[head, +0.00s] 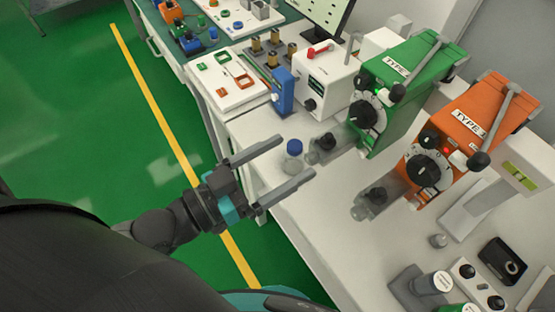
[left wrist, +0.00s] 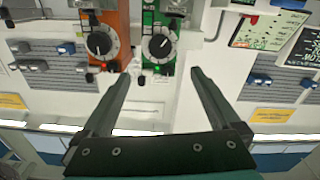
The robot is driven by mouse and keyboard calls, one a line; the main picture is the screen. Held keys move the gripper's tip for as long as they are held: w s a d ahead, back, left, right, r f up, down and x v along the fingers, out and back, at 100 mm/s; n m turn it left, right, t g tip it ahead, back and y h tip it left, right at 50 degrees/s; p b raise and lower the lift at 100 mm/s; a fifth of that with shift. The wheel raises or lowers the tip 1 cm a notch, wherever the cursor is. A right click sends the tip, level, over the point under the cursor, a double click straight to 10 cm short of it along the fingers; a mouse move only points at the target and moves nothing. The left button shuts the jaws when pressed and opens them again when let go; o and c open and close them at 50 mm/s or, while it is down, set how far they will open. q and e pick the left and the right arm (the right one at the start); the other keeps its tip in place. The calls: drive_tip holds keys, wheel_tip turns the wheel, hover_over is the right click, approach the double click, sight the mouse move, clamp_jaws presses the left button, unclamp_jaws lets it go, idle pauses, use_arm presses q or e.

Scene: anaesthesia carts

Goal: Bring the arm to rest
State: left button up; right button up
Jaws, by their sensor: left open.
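My left gripper (head: 300,160) reaches in from the left in the head view, its two grey fingers spread wide and empty. It hangs at the left edge of the white bench, beside a small blue-capped bottle (head: 293,150). In the left wrist view the open fingers (left wrist: 162,80) point at the bench, with the green vaporizer (left wrist: 160,40) and the orange vaporizer (left wrist: 100,42) beyond them. Nothing is between the fingers. My right gripper is not in view.
The green TYPE vaporizer (head: 400,85) and the orange one (head: 470,130) stand on the bench (head: 320,230). A blue block (head: 283,90), a white box (head: 325,85) and a tray (head: 228,80) lie further back. The green floor (head: 90,120) with a yellow line is clear.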

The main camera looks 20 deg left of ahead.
use_arm(q)
drive_tip(key=shift+s+a, duration=0.25)
drive_tip(key=shift+s, duration=0.1)
idle(0.4)
drive_tip(key=s+a+f+n+g+y+b, duration=0.15)
drive_tip(key=a+f+g+y, duration=0.35)
drive_tip(key=f, duration=1.4)
drive_tip(key=s+a+f+n+y+b, duration=0.1)
drive_tip(key=a+f+y+b, duration=0.25)
drive_tip(key=a+f, duration=0.95)
drive_tip(key=s+d+f+g+y+b, duration=0.1)
drive_tip(key=s+d+f+g, duration=0.3)
drive_tip(key=s+f, duration=0.6)
drive_tip(key=s+d+f+g+y+b, duration=0.1)
drive_tip(key=s+d+f+g, duration=0.3)
drive_tip(key=s+f, duration=0.7)
wheel_tip(320, 180, down, 4)
drive_tip(key=shift+d+f+g+b, duration=0.2)
drive_tip(key=shift+d+g+b, duration=0.15)
drive_tip(key=shift+b, duration=0.15)
drive_tip(key=shift+n, duration=0.25)
idle(1.0)
